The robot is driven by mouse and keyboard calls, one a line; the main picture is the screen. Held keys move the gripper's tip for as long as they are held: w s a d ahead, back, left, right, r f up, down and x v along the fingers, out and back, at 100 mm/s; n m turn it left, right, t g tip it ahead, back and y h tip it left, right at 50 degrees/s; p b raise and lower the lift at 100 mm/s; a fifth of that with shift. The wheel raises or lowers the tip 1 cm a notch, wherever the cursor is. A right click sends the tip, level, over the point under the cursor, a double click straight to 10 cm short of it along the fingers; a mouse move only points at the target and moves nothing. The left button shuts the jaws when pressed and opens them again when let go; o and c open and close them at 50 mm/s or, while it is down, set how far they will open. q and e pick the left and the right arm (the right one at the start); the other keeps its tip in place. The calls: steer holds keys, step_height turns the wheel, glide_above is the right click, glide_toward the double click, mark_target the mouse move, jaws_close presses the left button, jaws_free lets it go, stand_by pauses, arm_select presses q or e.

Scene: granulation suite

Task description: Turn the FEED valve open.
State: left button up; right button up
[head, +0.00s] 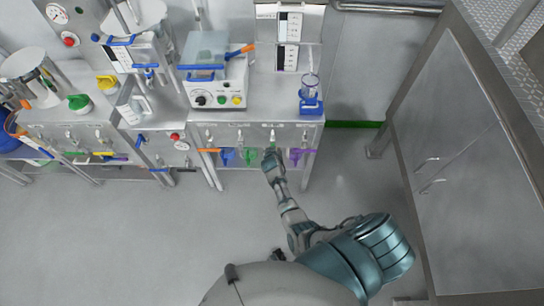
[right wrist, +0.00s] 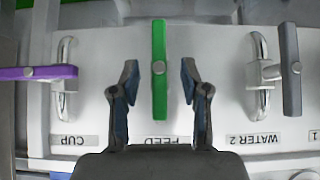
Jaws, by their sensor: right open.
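The FEED valve has a green bar handle (right wrist: 159,90). It stands vertical in the right wrist view, above a FEED label that appears upside down and is partly hidden by my gripper. My right gripper (right wrist: 159,78) is open, with one finger on each side of the green handle and a visible gap on both sides. In the head view my right arm reaches up to the valve panel, and the right gripper (head: 270,156) is at the front of the bench, largely covering this valve. My left gripper is not in view.
A purple handle (right wrist: 38,73) lies horizontal by the CUP label. A grey handle (right wrist: 290,68) stands vertical by WATER 2. Metal pipe loops flank FEED. In the head view, a blue-based beaker (head: 311,96) stands on the bench, a cabinet (head: 455,160) is at right, and the floor between is clear.

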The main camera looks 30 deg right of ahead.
steer(key=v, duration=0.9)
steer(key=shift+a, duration=0.15)
steer(key=s+a+f+n+g+y, duration=0.1)
steer(key=s+a+f+n+y, duration=0.2)
steer(key=s+f, duration=0.5)
steer(key=s+a+f+n+g, duration=0.15)
steer(key=s+a+f, duration=0.3)
steer(key=f, duration=0.65)
steer(key=s+f+n+g, duration=0.1)
steer(key=s+f, duration=0.3)
steer(key=s, duration=0.6)
steer(key=s+f+n+g+y, duration=0.1)
steer(key=s+f, duration=0.4)
steer(key=s, duration=0.5)
steer(key=s+f+n+g+y, duration=0.1)
steer(key=s+f, duration=0.3)
steer(key=s, duration=0.6)
steer(key=shift+a+f+n+g, duration=0.2)
steer(key=shift+f+n+g, duration=0.25)
steer(key=shift+n, duration=0.1)
steer(key=shift+w, duration=0.15)
